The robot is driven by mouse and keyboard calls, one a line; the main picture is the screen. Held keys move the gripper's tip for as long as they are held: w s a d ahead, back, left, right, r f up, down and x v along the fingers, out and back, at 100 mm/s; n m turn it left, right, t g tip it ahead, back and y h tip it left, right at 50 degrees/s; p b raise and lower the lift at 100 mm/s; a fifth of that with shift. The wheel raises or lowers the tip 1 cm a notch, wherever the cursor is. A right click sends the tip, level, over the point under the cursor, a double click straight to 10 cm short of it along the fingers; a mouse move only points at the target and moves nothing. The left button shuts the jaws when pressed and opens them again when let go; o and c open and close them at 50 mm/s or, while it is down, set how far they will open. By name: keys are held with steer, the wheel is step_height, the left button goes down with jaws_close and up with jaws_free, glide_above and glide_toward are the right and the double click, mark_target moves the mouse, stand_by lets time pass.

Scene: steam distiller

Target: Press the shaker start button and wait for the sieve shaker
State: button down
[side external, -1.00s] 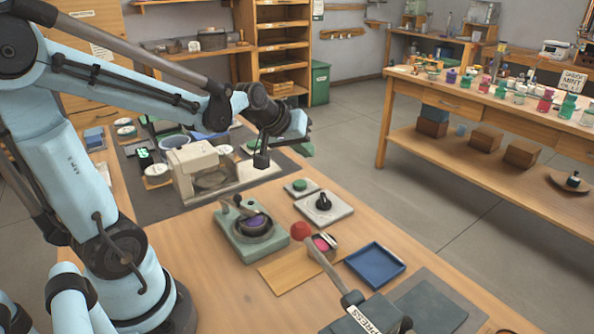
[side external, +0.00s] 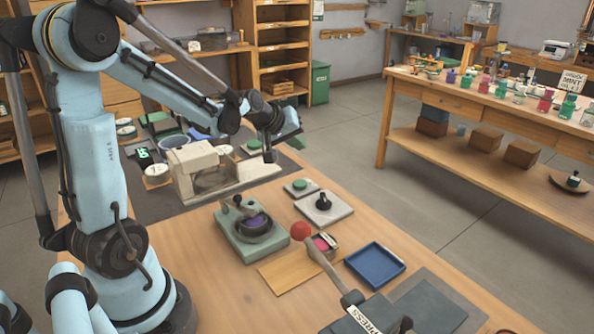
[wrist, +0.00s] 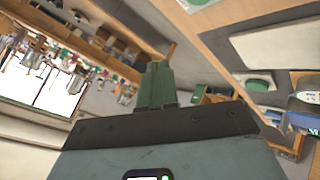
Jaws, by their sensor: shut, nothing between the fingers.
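A round green button (side external: 300,186) sits on a small grey plate on the wooden bench. A second green round piece (side external: 254,147) shows behind it, beside a cream machine (side external: 200,170). I cannot tell for certain which is the shaker start button or which machine is the sieve shaker. My gripper (side external: 291,138) hangs above the far part of the bench, apart from both green pieces. In the wrist view its green fingers (wrist: 157,78) are together and empty. A green disc (wrist: 258,83) on a pale pad lies right of them.
A pale plate with a black knob (side external: 323,203), a green-based device with a purple dish (side external: 246,232), a red-balled press lever (side external: 301,231) and a blue tray (side external: 375,264) stand nearer. Bare wood lies between some of them. A side table (side external: 490,115) stands across the aisle.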

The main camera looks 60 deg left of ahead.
mark_target(297, 184)
steer(key=shift+f, duration=4.15)
steer(key=shift+f, duration=0.1)
steer(key=shift+f, duration=0.3)
steer(key=shift+f, duration=0.45)
steer(key=shift+r, duration=0.9)
steer(key=shift+r, duration=2.5)
